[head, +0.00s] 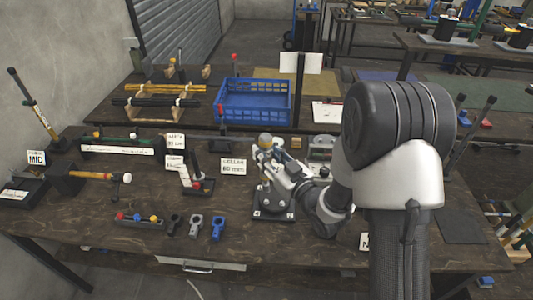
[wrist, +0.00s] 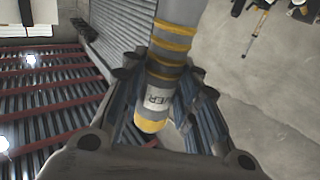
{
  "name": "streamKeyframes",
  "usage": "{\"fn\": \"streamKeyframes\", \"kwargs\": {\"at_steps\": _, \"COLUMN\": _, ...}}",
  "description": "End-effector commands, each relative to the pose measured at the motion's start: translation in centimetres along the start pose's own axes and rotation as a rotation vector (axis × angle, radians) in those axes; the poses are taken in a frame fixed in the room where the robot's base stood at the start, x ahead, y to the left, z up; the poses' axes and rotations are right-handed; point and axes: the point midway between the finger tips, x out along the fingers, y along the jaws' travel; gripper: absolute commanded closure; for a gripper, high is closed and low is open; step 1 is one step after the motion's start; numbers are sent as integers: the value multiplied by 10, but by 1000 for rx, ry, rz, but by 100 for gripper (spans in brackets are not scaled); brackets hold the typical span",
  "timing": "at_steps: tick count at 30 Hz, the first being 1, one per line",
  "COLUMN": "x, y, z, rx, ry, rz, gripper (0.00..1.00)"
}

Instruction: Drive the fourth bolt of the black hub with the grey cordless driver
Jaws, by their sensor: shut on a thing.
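The grey cordless driver (wrist: 182,62) has yellow bands, a yellow end and a partly readable label in the wrist view. My gripper (wrist: 165,88) is shut on it, a finger on each side. In the head view my gripper (head: 266,160) is above the black hub (head: 272,198), and the driver's rounded top (head: 265,139) shows above the fingers. The hub stands on a dark square plate (head: 273,215) with pale marks at its corners. The driver's lower end and most of the hub's bolts are hidden by my gripper and arm. I cannot tell whether the driver touches a bolt.
A "COLLAR 80 mm" card (head: 233,166) and a small press stand (head: 198,186) are left of the hub. Several clevis parts (head: 196,224) and a bolt tray (head: 139,221) lie in front left. A blue crate (head: 253,101) stands behind.

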Motion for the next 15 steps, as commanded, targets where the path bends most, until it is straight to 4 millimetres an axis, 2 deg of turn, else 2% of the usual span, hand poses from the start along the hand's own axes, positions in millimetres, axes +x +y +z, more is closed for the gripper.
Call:
{"fn": "streamKeyframes", "kwargs": {"at_steps": 4, "x": -1, "y": 0, "z": 1, "rx": -1, "ry": 4, "rz": 1, "gripper": 100}}
{"fn": "streamKeyframes", "kwargs": {"at_steps": 15, "x": -1, "y": 0, "z": 32, "rx": -1, "ry": 4, "rz": 1, "gripper": 100}}
